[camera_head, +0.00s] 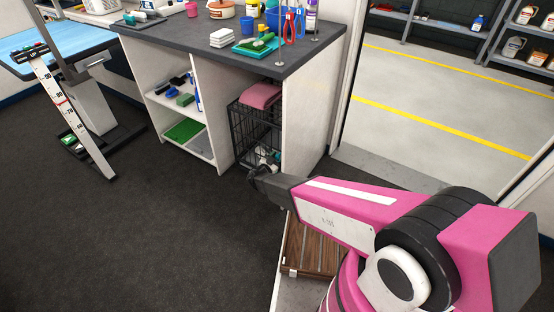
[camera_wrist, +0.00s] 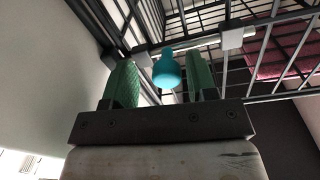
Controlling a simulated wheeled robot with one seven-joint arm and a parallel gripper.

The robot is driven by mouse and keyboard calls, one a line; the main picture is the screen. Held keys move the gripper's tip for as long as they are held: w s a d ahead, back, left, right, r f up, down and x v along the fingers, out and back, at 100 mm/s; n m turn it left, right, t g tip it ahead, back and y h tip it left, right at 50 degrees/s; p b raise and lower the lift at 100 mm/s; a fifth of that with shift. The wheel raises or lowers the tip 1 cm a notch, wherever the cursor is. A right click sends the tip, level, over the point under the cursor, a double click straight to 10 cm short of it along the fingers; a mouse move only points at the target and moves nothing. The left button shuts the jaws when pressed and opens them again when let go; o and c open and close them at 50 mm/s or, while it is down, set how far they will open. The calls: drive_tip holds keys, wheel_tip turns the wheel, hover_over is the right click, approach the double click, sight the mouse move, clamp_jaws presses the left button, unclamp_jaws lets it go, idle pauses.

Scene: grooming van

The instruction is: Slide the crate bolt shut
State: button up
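The black wire crate (camera_head: 240,132) stands in the right-hand bay under the counter. Its bars also fill the upper part of the wrist view (camera_wrist: 290,97). A pale metal bolt rod (camera_wrist: 205,42) runs along the crate's front with light brackets. A teal knob (camera_wrist: 167,70) sticks out from it. My gripper (camera_wrist: 160,64) is open, with a green-padded finger on each side of the knob. Gaps show between the knob and both fingers, so they look apart. In the head view my gripper (camera_head: 264,168) is at the crate's front, small and partly hidden by my arm.
A folded pink towel (camera_head: 260,95) lies on the crate. White counter panels (camera_head: 303,115) stand close on the right; a pale panel (camera_wrist: 40,70) fills the wrist view's left. Shelves (camera_head: 168,105) with brushes stand left. Dark floor (camera_head: 160,245) is clear at front left.

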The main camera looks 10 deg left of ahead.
drive_tip(key=shift+a, duration=0.1)
drive_tip(key=v, duration=1)
drive_tip(key=shift+s, duration=0.4)
drive_tip(key=shift+a, duration=0.1)
